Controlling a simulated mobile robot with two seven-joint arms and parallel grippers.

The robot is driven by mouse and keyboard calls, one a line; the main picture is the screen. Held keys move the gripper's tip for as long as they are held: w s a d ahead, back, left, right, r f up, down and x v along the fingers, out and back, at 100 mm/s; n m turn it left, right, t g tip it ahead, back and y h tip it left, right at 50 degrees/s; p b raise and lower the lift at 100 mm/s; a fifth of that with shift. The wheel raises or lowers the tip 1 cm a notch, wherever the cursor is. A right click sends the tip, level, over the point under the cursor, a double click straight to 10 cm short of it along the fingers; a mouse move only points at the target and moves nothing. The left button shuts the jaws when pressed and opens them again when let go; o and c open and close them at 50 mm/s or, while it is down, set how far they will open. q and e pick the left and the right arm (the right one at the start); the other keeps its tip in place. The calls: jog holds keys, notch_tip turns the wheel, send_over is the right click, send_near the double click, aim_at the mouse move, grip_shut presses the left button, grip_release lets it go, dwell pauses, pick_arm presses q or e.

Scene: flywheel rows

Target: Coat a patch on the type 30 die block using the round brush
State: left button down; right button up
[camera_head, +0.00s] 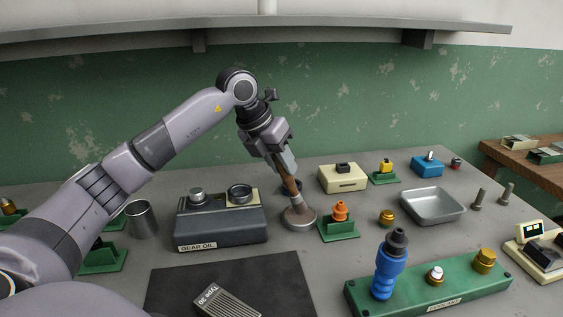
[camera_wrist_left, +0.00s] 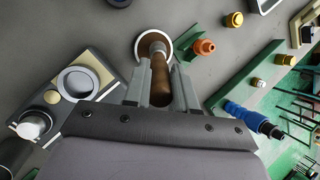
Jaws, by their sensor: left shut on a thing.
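My left gripper (camera_head: 287,172) is shut on the brown wooden handle of the round brush (camera_head: 292,187). The brush is tilted, and its lower end meets a round grey metal holder (camera_head: 299,220) on the table. In the left wrist view the brown handle (camera_wrist_left: 160,85) lies between the fingers (camera_wrist_left: 160,92), with the holder's pale rim (camera_wrist_left: 140,48) around its far end. I cannot tell whether the bristles are inside the holder. The type 30 die block (camera_head: 228,302), grey with a ribbed side and a "Type 30" label, lies on a dark mat (camera_head: 170,291). My right gripper is not in view.
The gear oil unit (camera_head: 222,228) stands left of the holder. An orange-topped part on a green stand (camera_head: 338,229) is close on its right. A green coolant rack (camera_head: 410,297) with a blue bottle (camera_head: 389,268) stands front right. A metal tray (camera_head: 432,207) sits behind it.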

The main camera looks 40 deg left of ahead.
pick_arm(q)
jog(key=shift+f+b, duration=0.3)
jog(key=shift+f, duration=0.25)
dwell(0.7)
jog(key=shift+r, duration=0.1)
notch_tip(320, 180, up, 7)
jog(key=p, duration=0.6)
dwell(1.0)
